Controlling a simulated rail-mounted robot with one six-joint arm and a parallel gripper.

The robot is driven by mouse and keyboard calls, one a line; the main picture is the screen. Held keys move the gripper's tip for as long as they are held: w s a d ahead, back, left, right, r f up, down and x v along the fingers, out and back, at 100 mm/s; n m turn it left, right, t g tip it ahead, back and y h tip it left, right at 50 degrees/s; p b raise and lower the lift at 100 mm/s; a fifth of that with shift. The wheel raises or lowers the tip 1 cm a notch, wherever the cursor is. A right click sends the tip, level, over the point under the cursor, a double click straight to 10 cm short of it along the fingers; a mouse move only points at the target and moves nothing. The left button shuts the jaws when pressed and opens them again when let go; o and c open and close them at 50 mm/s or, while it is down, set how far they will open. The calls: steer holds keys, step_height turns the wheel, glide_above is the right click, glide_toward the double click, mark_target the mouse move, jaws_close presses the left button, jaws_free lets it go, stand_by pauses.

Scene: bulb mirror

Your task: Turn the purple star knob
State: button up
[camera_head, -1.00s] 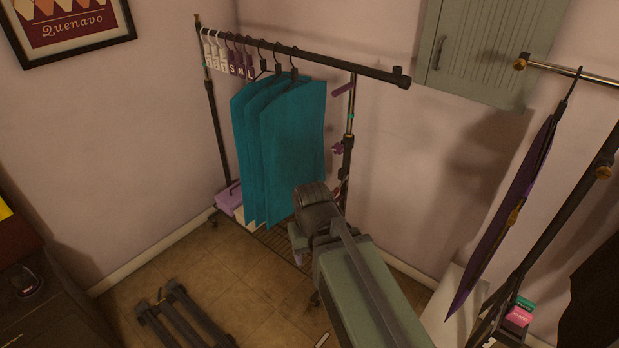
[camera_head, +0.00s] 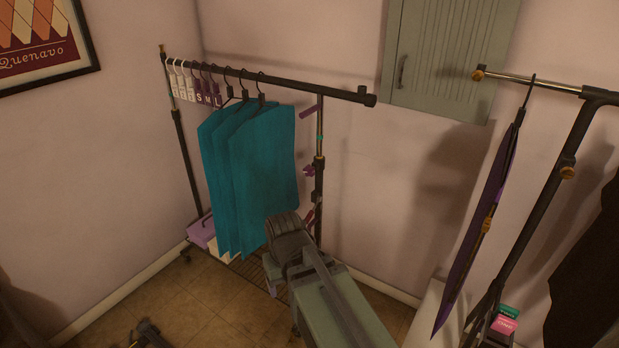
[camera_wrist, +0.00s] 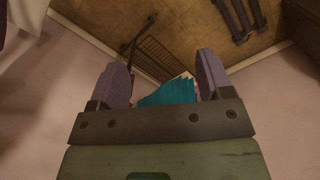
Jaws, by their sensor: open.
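A small purple knob (camera_head: 309,171) sits on the right upright of the clothes rack (camera_head: 319,200), below a teal band. It is too small to make out its star shape. My gripper (camera_wrist: 162,65) is open and empty in the wrist view, its two purple fingers apart. Teal garments (camera_wrist: 168,92) show behind the gap between them. I cannot make out the knob in that view. In the head view my arm reaches toward the lower front of the rack, below the knob, and mostly hides my gripper.
Teal garments (camera_head: 250,175) hang on the rack, left of the upright. A purple bar (camera_head: 309,111) sticks out above the knob. A second rail with a purple garment (camera_head: 485,235) stands at right. A green cabinet (camera_head: 450,55) hangs on the back wall.

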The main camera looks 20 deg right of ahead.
steer(key=w+d+f+h+b, duration=0.1)
steer(key=w+d+f+b, duration=0.1)
steer(key=w+f+b, duration=0.4)
steer(key=n+t+h+b, duration=0.95)
steer(key=n+h, duration=0.45)
steer(key=n, duration=1.1)
glide_toward(308, 171)
steer(key=x, duration=1.2)
steer(key=shift+w+d+f, duration=0.1)
steer(key=shift+w+d, duration=0.15)
steer(key=shift+d, duration=0.05)
